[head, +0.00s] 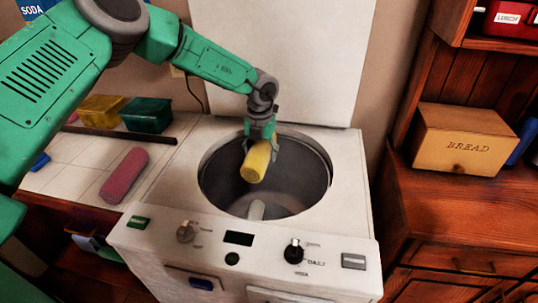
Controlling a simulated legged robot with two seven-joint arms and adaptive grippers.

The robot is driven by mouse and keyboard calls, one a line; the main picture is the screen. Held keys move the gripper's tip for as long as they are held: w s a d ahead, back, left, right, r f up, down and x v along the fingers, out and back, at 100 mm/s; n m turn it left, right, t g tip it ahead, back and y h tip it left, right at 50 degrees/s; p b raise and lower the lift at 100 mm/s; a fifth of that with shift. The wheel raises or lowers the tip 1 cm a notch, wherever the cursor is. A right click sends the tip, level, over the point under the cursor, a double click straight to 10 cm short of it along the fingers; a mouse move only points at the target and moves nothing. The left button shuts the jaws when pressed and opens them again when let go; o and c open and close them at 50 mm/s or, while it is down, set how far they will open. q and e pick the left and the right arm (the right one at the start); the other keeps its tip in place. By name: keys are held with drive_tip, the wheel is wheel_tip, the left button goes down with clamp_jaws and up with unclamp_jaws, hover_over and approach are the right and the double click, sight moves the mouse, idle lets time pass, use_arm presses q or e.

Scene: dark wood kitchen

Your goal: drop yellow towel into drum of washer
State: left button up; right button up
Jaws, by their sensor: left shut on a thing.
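The yellow towel (255,162) is a rolled bundle. My left gripper (261,143) is shut on it and holds it over the left part of the washer's open drum (300,180). The washer (345,215) is white and top-loading, with its lid (280,60) raised upright at the back. A pale agitator shows at the bottom of the drum. The towel hides part of the drum's left inner wall. My right gripper is not in view.
A rolled pink towel (124,175) lies on the tiled counter left of the washer. A yellow bin (101,109) and a green bin (147,114) stand behind it. A bread box (465,140) sits on the wooden cabinet at right. Knobs line the washer's front panel.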

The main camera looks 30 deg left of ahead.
sight(258, 142)
use_arm(q)
drive_tip(key=shift+a+f, duration=0.5)
drive_tip(key=shift+a, duration=0.05)
drive_tip(key=f+b, duration=0.1)
drive_tip(key=d+f+b, duration=0.1)
drive_tip(key=f+b, duration=0.2)
drive_tip(key=f, duration=0.1)
drive_tip(key=shift+d, duration=0.25)
drive_tip(key=o, duration=0.9)
drive_tip(key=shift+a+f, duration=0.1)
drive_tip(key=shift+a, duration=0.25)
drive_tip(key=shift+c, duration=0.2)
drive_tip(key=o, duration=0.5)
drive_tip(key=shift+a, duration=0.3)
drive_tip(key=r, duration=0.2)
drive_tip(key=d+r, duration=0.1)
drive_tip(key=r, duration=0.2)
drive_tip(key=shift+w+d, duration=0.1)
drive_tip(key=shift+w, duration=0.05)
drive_tip(key=r, duration=0.2)
drive_tip(key=a+r, duration=0.1)
drive_tip(key=r, duration=0.1)
drive_tip(key=a+r, duration=0.1)
drive_tip(key=r, duration=0.1)
drive_tip(key=shift+a, duration=0.25)
drive_tip(key=shift+d+r, duration=0.35)
drive_tip(key=shift+d, duration=0.45)
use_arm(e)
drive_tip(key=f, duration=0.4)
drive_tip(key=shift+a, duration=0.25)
